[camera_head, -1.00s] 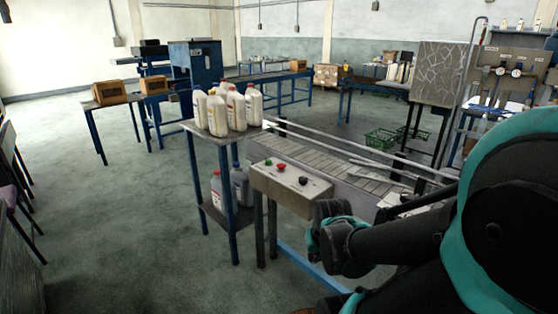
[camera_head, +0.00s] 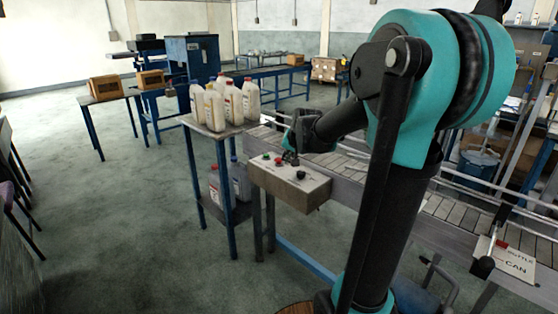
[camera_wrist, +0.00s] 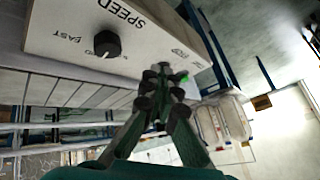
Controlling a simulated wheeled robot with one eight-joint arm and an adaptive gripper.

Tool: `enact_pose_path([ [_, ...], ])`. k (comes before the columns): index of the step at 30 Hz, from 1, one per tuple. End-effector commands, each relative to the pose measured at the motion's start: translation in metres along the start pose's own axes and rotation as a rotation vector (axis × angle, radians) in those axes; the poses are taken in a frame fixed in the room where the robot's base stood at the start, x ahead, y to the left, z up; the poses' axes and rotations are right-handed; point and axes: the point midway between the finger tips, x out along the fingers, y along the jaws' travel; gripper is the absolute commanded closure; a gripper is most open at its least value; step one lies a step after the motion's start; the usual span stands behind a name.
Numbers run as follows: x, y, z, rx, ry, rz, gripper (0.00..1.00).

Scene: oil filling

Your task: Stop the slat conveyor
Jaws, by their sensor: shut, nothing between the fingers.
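The control box (camera_head: 285,190) stands at the near end of the slat conveyor (camera_head: 450,212). On its top are a green button (camera_head: 266,156), a red button (camera_head: 278,161) and a black knob (camera_head: 300,174). My gripper (camera_head: 291,158) is shut and empty, over the box top near the red button. In the wrist view, the knob (camera_wrist: 107,43) sits under the word SPEED and the green button (camera_wrist: 184,77) shows just beyond my fingertips (camera_wrist: 160,75). The red button is hidden there behind the fingers. I cannot tell whether the fingertips touch anything.
Several white bottles (camera_head: 228,103) stand on a small table (camera_head: 196,126) left of the box, with more containers (camera_head: 240,180) on its lower shelf.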

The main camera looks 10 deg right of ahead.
Motion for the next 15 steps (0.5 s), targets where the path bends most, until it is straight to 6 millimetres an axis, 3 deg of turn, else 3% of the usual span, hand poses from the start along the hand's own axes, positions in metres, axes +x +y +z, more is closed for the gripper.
enact_pose_path([
  [1, 0.005, -0.013, -0.025, 0.033, 0.019, -0.017, 1.0],
  [3, 0.011, -0.029, -0.054, 0.081, 0.043, -0.04, 1.0],
  [6, 0.017, -0.046, -0.086, 0.136, 0.068, -0.066, 1.0],
  [10, 0.022, -0.058, -0.11, 0.179, 0.088, -0.088, 1.0],
  [15, 0.023, -0.062, -0.117, 0.195, 0.095, -0.096, 1.0],
])
